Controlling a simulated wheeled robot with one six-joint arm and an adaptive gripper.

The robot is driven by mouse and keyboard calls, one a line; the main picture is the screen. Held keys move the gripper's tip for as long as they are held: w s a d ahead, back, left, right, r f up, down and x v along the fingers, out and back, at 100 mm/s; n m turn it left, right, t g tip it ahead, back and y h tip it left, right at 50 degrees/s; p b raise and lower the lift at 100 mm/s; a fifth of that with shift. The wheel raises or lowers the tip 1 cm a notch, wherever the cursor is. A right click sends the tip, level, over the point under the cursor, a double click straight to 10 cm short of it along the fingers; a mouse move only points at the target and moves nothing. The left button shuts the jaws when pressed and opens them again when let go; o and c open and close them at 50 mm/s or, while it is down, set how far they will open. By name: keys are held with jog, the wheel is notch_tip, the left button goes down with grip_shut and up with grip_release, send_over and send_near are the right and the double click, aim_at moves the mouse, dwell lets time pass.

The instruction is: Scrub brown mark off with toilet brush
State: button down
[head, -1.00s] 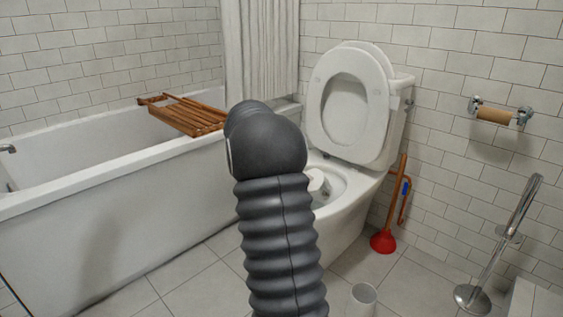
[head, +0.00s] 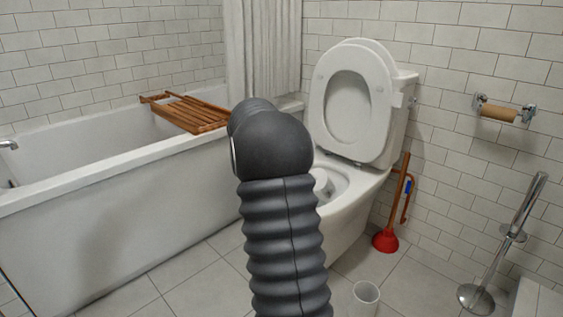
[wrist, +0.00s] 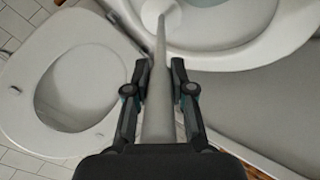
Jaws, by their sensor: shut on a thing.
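My gripper (wrist: 160,78) is shut on the pale handle of the toilet brush (wrist: 158,115) in the wrist view. The brush's white head (wrist: 160,14) is over or inside the toilet bowl (wrist: 262,50); whether it touches the bowl wall I cannot tell. In the head view the toilet (head: 345,222) stands with its lid and seat raised, and the white brush head (head: 320,180) shows at the bowl's left side. My arm hides my gripper and most of the brush there. No brown mark is visible in either view.
A bathtub (head: 120,235) with a wooden rack (head: 190,112) is at left. A red plunger (head: 385,240) stands right of the toilet. A white cup-like container (head: 366,297) is on the floor in front. A chrome stand (head: 490,270) and a paper holder (head: 503,112) are at right.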

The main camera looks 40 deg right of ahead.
jog(key=shift+s+d+r, duration=0.1)
jog(key=shift+d+r, duration=0.05)
jog(key=shift+d, duration=0.05)
jog(key=shift+w+a+p, duration=0.1)
jog(key=shift+w+p, duration=0.5)
jog(key=shift+s+b, duration=0.6)
jog(key=shift+s+a+f+b, duration=0.1)
jog(key=shift+a+f+b, duration=0.1)
jog(key=shift+a+f, duration=0.3)
jog(key=shift+a+f+b, duration=0.15)
jog(key=shift+a+f, duration=0.15)
jog(key=shift+f, duration=0.3)
dwell(0.5)
